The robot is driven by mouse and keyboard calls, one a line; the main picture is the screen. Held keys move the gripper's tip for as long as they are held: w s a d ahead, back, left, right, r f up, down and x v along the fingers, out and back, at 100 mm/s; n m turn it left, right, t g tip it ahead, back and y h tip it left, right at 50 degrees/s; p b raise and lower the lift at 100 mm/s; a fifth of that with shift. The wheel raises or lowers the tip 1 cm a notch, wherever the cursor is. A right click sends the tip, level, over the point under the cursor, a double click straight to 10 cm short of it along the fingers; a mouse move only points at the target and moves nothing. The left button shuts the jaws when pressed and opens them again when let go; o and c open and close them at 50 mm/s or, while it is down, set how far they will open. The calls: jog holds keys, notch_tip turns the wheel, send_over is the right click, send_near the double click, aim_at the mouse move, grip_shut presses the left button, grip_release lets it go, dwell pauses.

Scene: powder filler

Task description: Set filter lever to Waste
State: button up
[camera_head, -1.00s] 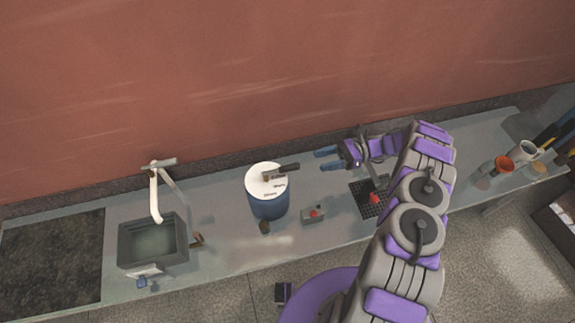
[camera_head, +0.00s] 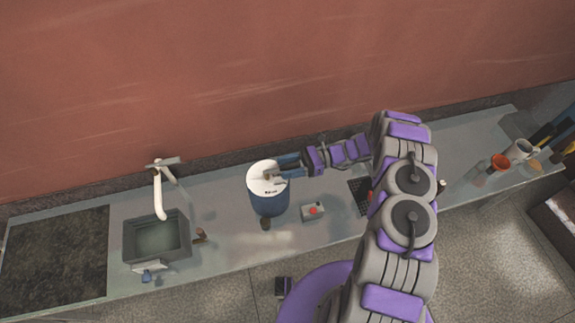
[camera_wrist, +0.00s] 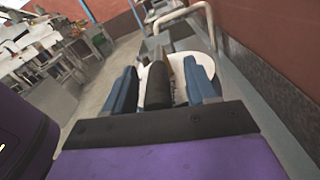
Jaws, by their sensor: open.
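The powder filler is a blue cylinder (camera_head: 268,204) with a white top (camera_head: 258,181), standing on the counter. The filter lever is a dark bar on its top; in the wrist view the lever (camera_wrist: 158,88) points toward me between my two fingers. My gripper (camera_head: 278,171) reaches in from the right over the white top. It is open, with one blue finger on each side of the lever; it also shows in the wrist view (camera_wrist: 162,88). I cannot tell whether a finger touches the lever. The labels on the top are too small to read.
A small grey box with a red button (camera_head: 313,210) sits right of the filler. A sink (camera_head: 156,238) with a white tap (camera_head: 159,190) is to the left. A red cup (camera_head: 500,162) and a white cup (camera_head: 520,150) stand far right. A wall rises behind the counter (camera_head: 220,245).

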jog(key=shift+a, duration=0.1)
jog(key=shift+c, duration=0.4)
grip_shut()
